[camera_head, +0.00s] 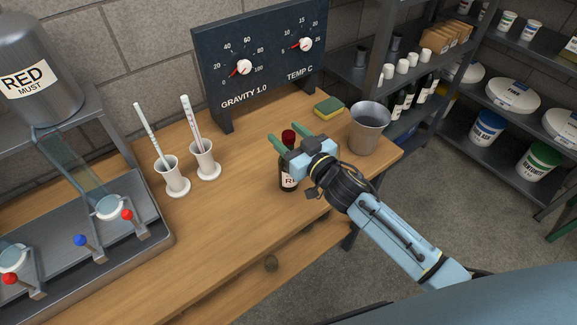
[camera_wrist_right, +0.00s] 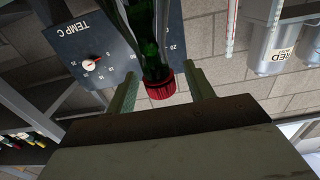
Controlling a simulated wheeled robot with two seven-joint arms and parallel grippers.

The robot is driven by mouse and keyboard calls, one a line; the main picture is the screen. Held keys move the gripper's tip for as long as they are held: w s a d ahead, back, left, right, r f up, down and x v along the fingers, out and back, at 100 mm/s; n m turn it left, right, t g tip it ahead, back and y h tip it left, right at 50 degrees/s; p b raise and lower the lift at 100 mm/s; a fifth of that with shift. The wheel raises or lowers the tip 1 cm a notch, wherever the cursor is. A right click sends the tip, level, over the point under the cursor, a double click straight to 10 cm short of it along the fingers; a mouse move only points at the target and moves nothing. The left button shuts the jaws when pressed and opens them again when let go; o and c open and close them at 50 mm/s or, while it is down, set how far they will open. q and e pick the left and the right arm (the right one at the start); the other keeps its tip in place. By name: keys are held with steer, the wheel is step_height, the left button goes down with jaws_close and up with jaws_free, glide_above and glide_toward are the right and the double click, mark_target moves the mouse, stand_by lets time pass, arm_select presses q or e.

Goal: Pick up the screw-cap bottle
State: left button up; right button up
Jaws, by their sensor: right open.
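The screw-cap bottle (camera_head: 288,178) is dark with a red cap and a pale label, and it stands upright on the wooden bench (camera_head: 235,215). My right gripper (camera_head: 284,141) is at the bottle's neck and hides part of it. In the right wrist view the green bottle neck and red cap (camera_wrist_right: 160,90) show between the two green fingers of the gripper (camera_wrist_right: 162,88), with gaps on both sides. The right gripper is open. My left gripper is in neither view.
A grey metal cup (camera_head: 368,128) and a sponge (camera_head: 329,108) stand to the right of the bottle. Two white holders (camera_head: 174,180) with sticks are to the left. A dial board (camera_head: 262,65) stands behind. The front of the bench is clear.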

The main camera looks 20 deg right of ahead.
jaws_close()
stand_by(0.3)
stand_by(0.3)
